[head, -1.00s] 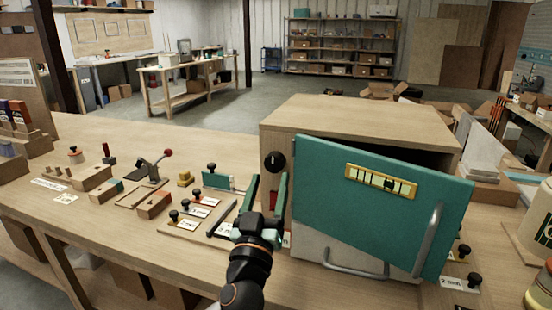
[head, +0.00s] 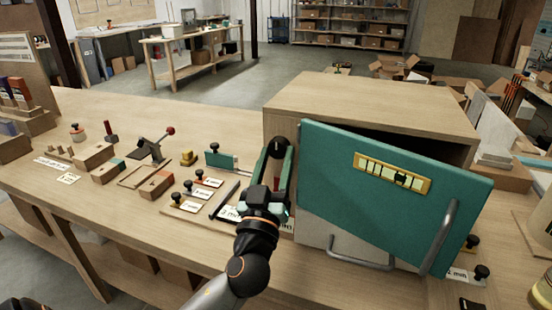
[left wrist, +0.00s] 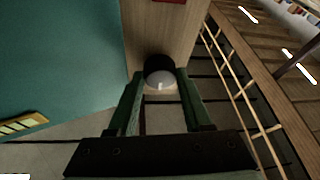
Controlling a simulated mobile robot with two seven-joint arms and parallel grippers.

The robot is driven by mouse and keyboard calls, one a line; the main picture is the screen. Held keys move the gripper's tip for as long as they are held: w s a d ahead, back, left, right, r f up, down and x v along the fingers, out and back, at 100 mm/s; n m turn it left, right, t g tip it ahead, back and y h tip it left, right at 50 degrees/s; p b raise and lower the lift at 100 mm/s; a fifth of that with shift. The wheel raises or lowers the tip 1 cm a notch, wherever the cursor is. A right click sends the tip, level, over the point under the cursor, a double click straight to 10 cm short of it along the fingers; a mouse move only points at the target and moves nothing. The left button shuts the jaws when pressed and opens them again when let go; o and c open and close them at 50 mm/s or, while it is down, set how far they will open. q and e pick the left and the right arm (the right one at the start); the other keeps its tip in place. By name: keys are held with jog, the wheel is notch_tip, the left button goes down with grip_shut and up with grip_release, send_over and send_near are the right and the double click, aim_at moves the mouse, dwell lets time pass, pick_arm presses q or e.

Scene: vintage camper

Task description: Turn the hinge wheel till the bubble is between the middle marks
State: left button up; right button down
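The hinge wheel, a dark round knob (head: 277,146), sits on the front of the wooden cabinet left of the teal door (head: 340,200). It also shows in the left wrist view (left wrist: 160,70), with a pale lower part. My left gripper (head: 275,160) is open; in the left wrist view its green fingers (left wrist: 160,88) stand on either side of the wheel. Whether they touch it I cannot tell. The level (head: 423,186), yellow-framed, is on the door and looks tilted down to the right. A dark bubble-like patch (head: 400,179) shows right of its middle; the exact marks are too small to read.
The wooden cabinet (head: 370,95) stands on the bench, its door slightly ajar at the top. A metal handle (head: 440,240) sticks out of the door's right side. Left of my gripper are several knobbed blocks, labels and a toggle clamp (head: 150,145). The bench's far left has bare room.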

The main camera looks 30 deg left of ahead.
pick_arm(q)
grip_shut()
jog(key=shift+a+m, duration=0.1)
jog(key=shift+m, duration=0.3)
jog(key=shift+m+h+b, duration=0.4)
jog(key=shift+m+h, duration=0.1)
jog(key=shift+m, duration=0.4)
jog(key=m+h, duration=0.1)
jog(key=m, duration=0.1)
jog(key=m+t+h, duration=0.1)
jog(key=shift+a+m, duration=0.2)
jog(key=shift+m, duration=0.2)
jog(key=m+h, duration=0.1)
jog(key=m+h+p, duration=0.1)
jog(key=m, duration=0.1)
jog(key=m+h+p, duration=0.1)
jog(key=m, duration=0.1)
jog(key=shift+s+a+r, duration=0.1)
jog(key=shift+a+r, duration=0.05)
jog(key=shift+r, duration=0.1)
jog(key=shift+a+m+h+p, duration=0.1)
jog(key=shift+m+h+p, duration=0.7)
jog(key=shift+m, duration=0.65)
jog(key=shift+a+m+h+p, duration=0.1)
jog(key=shift+m+h+p, duration=0.65)
jog(key=shift+m, duration=0.7)
jog(key=shift+g, duration=0.3)
